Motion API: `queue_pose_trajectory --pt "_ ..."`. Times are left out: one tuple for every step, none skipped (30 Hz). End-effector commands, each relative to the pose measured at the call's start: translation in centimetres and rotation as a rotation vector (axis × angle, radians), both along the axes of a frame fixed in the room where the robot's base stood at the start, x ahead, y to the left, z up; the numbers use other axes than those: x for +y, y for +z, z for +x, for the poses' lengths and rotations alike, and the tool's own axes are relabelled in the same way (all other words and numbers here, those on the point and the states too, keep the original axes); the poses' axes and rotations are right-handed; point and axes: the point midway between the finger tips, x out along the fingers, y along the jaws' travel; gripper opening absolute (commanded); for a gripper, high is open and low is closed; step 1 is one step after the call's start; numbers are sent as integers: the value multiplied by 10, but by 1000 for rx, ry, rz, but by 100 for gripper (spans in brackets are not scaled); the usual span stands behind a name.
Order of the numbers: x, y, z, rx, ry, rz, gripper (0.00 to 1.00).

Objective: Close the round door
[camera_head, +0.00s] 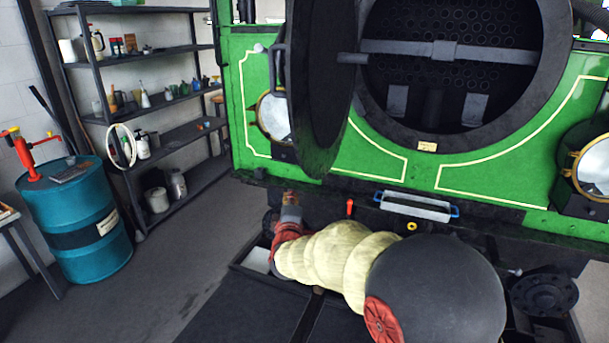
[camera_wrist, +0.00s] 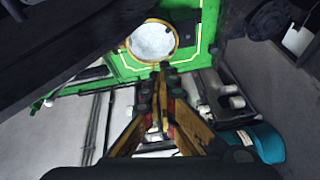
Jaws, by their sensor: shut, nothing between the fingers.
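The round door (camera_head: 325,90) is a thick black disc in the head view. It stands swung open to the left, seen nearly edge-on, in front of the green engine front. The round opening (camera_head: 440,70) to its right is uncovered and shows a tube plate inside. My gripper (camera_head: 291,197) is below and left of the door's lower edge, under the left headlamp, apart from the door. In the wrist view, my gripper (camera_wrist: 164,68) has its yellow fingers together and empty, pointing toward the headlamp. The door cannot be made out surely in the wrist view.
The brass-rimmed headlamp (camera_head: 272,115) is close to my gripper and also shows in the wrist view (camera_wrist: 152,40).

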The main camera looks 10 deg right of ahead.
Motion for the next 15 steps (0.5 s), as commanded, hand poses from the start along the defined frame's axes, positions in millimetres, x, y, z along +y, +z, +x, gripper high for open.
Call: queue_pose_trajectory --pt "-3 5 -1 -11 -11 -54 0" --pt "-4 8 -1 -15 -15 -83 0" --pt "-5 10 -1 -16 -18 -112 0" --pt "-5 10 -1 -14 -18 -129 0" --pt "-6 10 -1 -12 -18 -139 0" --pt "-6 10 1 -9 -17 -149 0" --pt "-6 10 2 -7 -17 -153 0" --pt "-7 10 4 -6 -17 -155 0" --pt "-8 10 8 -7 -17 -154 0" --pt "-9 10 12 -6 -17 -153 0" --pt "-10 9 15 -4 -18 -153 0" --pt "-12 9 22 -6 -18 -153 0" --pt "-13 9 27 -7 -18 -153 0" --pt "-14 9 32 -6 -18 -153 0" --pt "-15 9 40 -6 -17 -153 0"
